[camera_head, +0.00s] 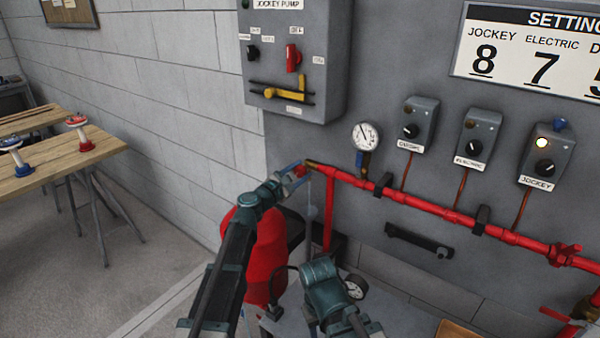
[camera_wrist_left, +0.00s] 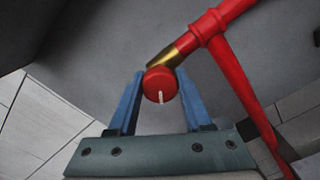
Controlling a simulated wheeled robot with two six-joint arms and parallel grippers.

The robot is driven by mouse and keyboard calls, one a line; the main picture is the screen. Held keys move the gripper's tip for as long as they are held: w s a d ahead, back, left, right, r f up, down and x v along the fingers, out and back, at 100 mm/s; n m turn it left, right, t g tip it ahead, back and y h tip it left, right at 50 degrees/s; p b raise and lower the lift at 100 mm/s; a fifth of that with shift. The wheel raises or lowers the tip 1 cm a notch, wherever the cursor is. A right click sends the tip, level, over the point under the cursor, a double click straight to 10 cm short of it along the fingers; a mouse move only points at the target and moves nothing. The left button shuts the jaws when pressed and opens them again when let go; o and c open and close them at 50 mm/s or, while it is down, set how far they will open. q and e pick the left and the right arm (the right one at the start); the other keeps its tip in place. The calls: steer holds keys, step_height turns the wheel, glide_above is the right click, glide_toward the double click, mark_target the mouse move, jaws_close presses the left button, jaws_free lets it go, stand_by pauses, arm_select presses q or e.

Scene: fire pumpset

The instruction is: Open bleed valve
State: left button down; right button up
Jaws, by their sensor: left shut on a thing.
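The bleed valve shows as a round red knob with a white mark (camera_wrist_left: 160,84) on a brass fitting (camera_wrist_left: 174,54), at the left end of the red pipe (camera_wrist_left: 207,27). In the head view the brass end (camera_head: 313,164) meets my left gripper (camera_head: 294,170). My left gripper's two blue fingers (camera_wrist_left: 160,105) stand on either side of the knob and are shut on it. The white mark points down in the left wrist view. A teal part of my other arm shows low in the middle of the head view; its fingers cannot be seen.
A pressure gauge (camera_head: 366,136) stands on the pipe just right of the valve. Control boxes (camera_head: 418,124) and a jockey pump panel (camera_head: 292,50) hang on the wall. A red tank-like body (camera_head: 268,255) is below my left wrist. A wooden table (camera_head: 40,160) is at left, with open floor between.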

arm_select(q)
steer(key=shift+s+n, duration=0.1)
steer(key=shift+n, duration=0.6)
steer(key=shift+c, duration=1.7)
jaws_free()
steer(key=shift+a, duration=0.1)
steer(key=v, duration=1.3)
steer(key=shift+s+a, duration=0.2)
steer(key=shift+s, duration=0.1)
